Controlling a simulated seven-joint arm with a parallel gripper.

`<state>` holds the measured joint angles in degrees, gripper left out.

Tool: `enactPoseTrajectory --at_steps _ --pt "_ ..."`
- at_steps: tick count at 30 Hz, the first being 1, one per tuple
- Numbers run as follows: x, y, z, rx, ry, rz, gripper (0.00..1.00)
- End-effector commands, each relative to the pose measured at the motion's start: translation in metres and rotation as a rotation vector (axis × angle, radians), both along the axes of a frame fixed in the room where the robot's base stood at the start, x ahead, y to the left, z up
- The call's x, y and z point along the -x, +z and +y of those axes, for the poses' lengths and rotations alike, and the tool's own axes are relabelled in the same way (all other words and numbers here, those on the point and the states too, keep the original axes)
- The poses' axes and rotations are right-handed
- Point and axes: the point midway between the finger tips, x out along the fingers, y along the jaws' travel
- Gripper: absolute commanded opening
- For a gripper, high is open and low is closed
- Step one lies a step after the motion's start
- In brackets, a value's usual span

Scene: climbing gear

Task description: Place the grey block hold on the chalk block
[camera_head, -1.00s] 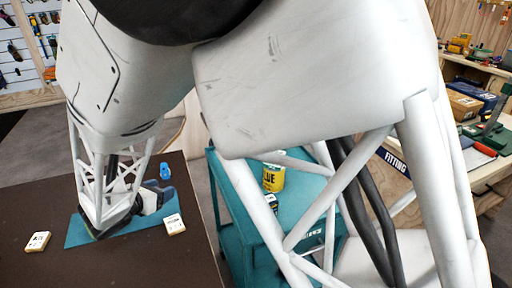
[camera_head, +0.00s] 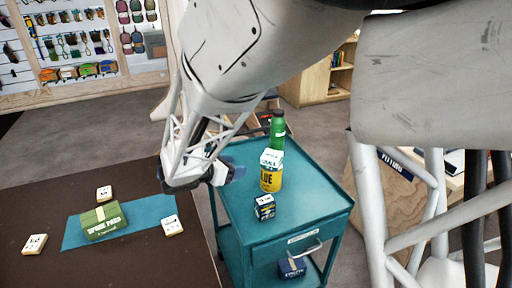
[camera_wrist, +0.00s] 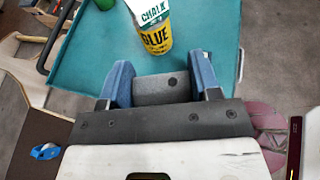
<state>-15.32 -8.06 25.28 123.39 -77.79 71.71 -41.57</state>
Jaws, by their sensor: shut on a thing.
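In the head view my gripper (camera_head: 236,172) is over the left edge of the teal cart, and the hold is hard to make out there. The chalk block (camera_head: 271,158), white and green with CHALK lettering, rests on top of a yellow glue can (camera_head: 270,181). It also shows at the top of the wrist view (camera_wrist: 149,12), ahead of the hold and apart from it.
The teal cart (camera_head: 310,205) also carries a green bottle (camera_head: 277,128) and a small dark blue box (camera_head: 264,207). The dark table (camera_head: 140,262) at left bears a blue mat (camera_head: 148,211), a green spare pads pack (camera_head: 103,221) and white tags. The cart's front right is clear.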

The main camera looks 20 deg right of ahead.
Motion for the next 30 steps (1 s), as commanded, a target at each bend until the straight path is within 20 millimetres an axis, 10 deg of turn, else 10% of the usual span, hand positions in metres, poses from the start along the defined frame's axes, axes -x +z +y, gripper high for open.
enactPoseTrajectory --at_steps 18,30 --pt "0.053 0.02 -0.115 -0.009 -0.256 0.006 0.33" --pt "0.069 0.024 -0.137 -0.011 -0.314 0.007 0.33"
